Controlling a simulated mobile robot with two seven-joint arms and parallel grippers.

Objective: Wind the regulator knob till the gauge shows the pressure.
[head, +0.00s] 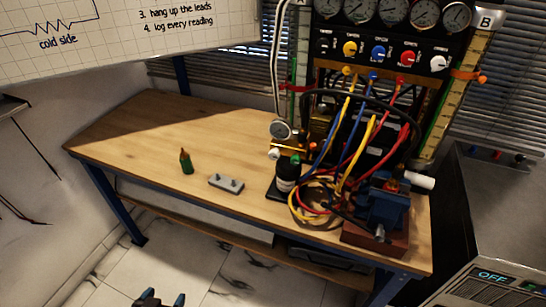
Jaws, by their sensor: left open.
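A small round gauge (281,130) stands on a brass-coloured fitting at the left foot of the rig. A pale knob (273,153) sits just below it. Higher on the black panel is a row of larger gauges (391,12), with yellow, blue, red and white knobs (378,53) under them. I cannot tell which knob is the regulator's, and the needles are too small to read. My left gripper (163,299) is at the bottom edge, over the floor in front of the table, open and well away from the rig. My right gripper is not in view.
The wooden table (150,125) is clear on its left. Coloured hoses (318,197) and a blue vise (383,205) crowd the right front.

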